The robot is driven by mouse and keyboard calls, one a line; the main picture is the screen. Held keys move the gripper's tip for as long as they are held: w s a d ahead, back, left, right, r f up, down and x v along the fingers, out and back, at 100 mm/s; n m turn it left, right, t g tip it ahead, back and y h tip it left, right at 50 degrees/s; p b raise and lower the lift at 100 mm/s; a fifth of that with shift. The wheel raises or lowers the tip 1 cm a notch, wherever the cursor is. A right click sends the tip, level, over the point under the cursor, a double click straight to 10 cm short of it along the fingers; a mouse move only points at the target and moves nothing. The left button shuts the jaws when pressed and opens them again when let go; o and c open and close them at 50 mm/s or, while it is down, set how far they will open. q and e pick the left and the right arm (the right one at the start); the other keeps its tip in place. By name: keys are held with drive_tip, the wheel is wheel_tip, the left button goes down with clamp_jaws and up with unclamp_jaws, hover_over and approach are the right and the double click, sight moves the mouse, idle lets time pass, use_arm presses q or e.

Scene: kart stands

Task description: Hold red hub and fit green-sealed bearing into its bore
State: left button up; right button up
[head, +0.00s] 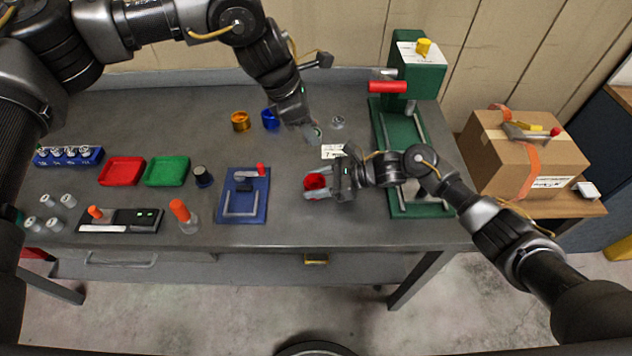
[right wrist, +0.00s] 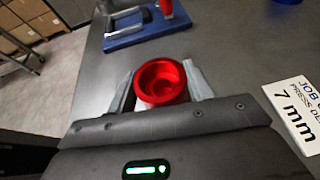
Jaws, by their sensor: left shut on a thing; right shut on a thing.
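The red hub (head: 315,182) is held in my right gripper (head: 318,187), which is shut on it above the front middle of the bench. In the right wrist view the hub (right wrist: 161,80) sits between the two fingers, its round open bore facing up and empty. My left gripper (head: 312,129) is shut on a small ring with a greenish face, the green-sealed bearing (head: 317,133), farther back over the bench and apart from the hub. The gripper partly hides the bearing, and its seal is too small to see clearly.
A white job card (head: 333,151) reading 7 mm lies behind the hub. A green press (head: 404,140) stands to the right. A blue fixture (head: 243,197) lies left of the hub. Another small metal ring (head: 337,122) and gold and blue rings (head: 240,121) stand at the back.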

use_arm(q)
approach(318, 181)
drive_tip(key=s+d+r, duration=0.1)
drive_tip(key=s+d, duration=0.2)
drive_tip(key=s, duration=0.1)
drive_tip(key=w+f+n, duration=0.1)
drive_tip(key=w+f+n+t, duration=0.1)
drive_tip(key=n, duration=0.1)
drive_tip(key=w+a+f+n, duration=0.1)
drive_tip(key=shift+w+n+t, duration=0.3)
drive_tip(key=shift+n+t, duration=0.1)
drive_tip(key=shift+d, duration=0.1)
drive_tip(key=shift+f, duration=0.2)
drive_tip(key=shift+f, duration=1.5)
drive_tip(key=shift+r, duration=0.35)
